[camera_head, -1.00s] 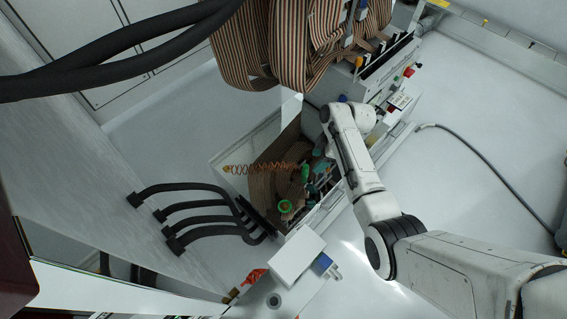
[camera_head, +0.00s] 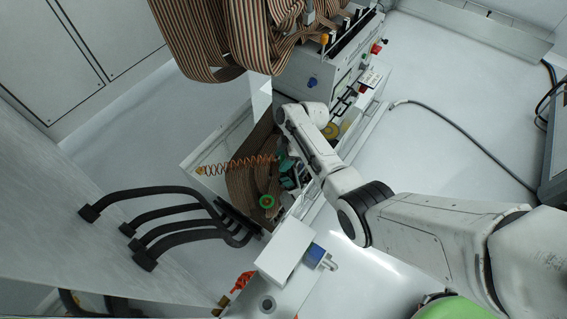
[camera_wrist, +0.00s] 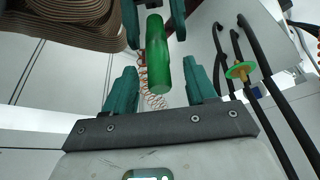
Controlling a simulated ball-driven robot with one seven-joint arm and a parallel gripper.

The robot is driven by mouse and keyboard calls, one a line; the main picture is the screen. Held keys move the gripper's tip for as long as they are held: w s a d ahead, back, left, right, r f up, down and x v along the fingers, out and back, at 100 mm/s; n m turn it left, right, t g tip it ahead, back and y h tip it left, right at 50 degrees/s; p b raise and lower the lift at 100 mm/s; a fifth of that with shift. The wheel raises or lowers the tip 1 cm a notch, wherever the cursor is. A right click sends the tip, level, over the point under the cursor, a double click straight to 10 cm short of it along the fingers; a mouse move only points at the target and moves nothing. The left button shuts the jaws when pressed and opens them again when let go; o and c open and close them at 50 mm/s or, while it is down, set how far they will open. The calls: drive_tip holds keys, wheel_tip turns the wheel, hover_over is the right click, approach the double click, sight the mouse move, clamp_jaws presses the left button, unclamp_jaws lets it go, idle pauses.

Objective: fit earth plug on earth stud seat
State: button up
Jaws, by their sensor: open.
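The green earth plug (camera_wrist: 157,55) is a rounded cylinder in the middle of the wrist view. An orange coiled cord (camera_wrist: 150,90) shows behind it. The teal fingers of my gripper (camera_wrist: 155,22) stand apart on both sides of the plug, with gaps visible. In the head view my gripper (camera_head: 287,172) is over the open bay, and I cannot separate the plug from the fingers there. A green ring (camera_head: 267,201), which looks like the earth stud seat, lies below and left of the gripper. A yellow-green disc (camera_wrist: 240,72), possibly the same seat, is right of the plug in the wrist view.
The coiled cord (camera_head: 235,165) crosses the bay from the left. Striped ribbon cables (camera_head: 215,40) hang above. Black hoses (camera_head: 175,205) curve toward the bay's lower left. A white box (camera_head: 285,255) stands below it. Clear floor (camera_head: 440,90) lies to the right.

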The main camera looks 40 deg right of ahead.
drive_tip(key=shift+x, duration=0.75)
drive_tip(key=shift+r, duration=0.1)
clamp_jaws()
